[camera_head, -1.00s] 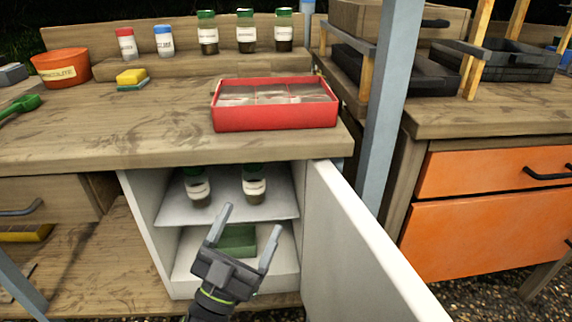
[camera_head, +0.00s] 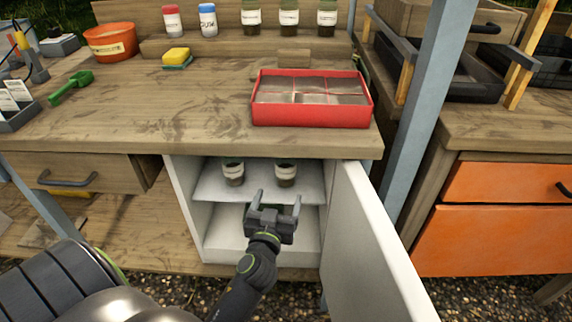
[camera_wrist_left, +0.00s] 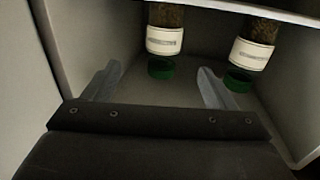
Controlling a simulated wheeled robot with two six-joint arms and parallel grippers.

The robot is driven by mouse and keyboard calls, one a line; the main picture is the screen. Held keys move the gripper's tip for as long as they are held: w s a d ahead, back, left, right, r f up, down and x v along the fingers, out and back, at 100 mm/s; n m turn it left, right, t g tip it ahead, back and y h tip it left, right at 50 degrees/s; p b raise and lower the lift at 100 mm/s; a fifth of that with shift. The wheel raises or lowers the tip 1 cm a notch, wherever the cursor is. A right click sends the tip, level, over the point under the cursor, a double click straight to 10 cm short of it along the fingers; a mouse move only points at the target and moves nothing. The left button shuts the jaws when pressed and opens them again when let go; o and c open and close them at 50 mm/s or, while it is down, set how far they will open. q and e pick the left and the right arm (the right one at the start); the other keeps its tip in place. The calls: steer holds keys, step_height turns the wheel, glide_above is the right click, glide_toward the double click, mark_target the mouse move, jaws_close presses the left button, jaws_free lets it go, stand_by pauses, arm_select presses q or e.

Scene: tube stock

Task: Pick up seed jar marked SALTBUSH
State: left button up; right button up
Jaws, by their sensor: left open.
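Two glass jars with white labels and dark contents stand side by side on the upper shelf of the open white cabinet, a left jar (camera_head: 233,174) and a right jar (camera_head: 286,174). Their labels are too small to read. My left gripper (camera_head: 276,199) is open and empty in front of the shelf, just below the right jar in the picture. In the left wrist view both jars appear upside down, green caps lowest; one jar (camera_wrist_left: 165,42) is beyond the space between the fingers (camera_wrist_left: 158,75), the other (camera_wrist_left: 252,52) to the right. My right gripper is not in view.
The cabinet door (camera_head: 365,250) stands open at the right. A red compartment tray (camera_head: 310,118) sits on the bench above. Several more jars (camera_head: 289,18) stand on the raised back ledge. An orange pot (camera_head: 110,45) and a sponge (camera_head: 176,56) are at the left.

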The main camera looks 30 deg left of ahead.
mark_target(286, 172)
arm_select(q)
steer(key=x, duration=1)
steer(key=shift+a, duration=0.1)
steer(key=shift+a+x, duration=0.15)
steer(key=shift+x, duration=1.2)
steer(key=shift+a+x, duration=0.1)
steer(key=shift+x, duration=1.3)
steer(key=shift+s+r, duration=0.1)
steer(key=shift+r, duration=0.05)
steer(key=c, duration=1.2)
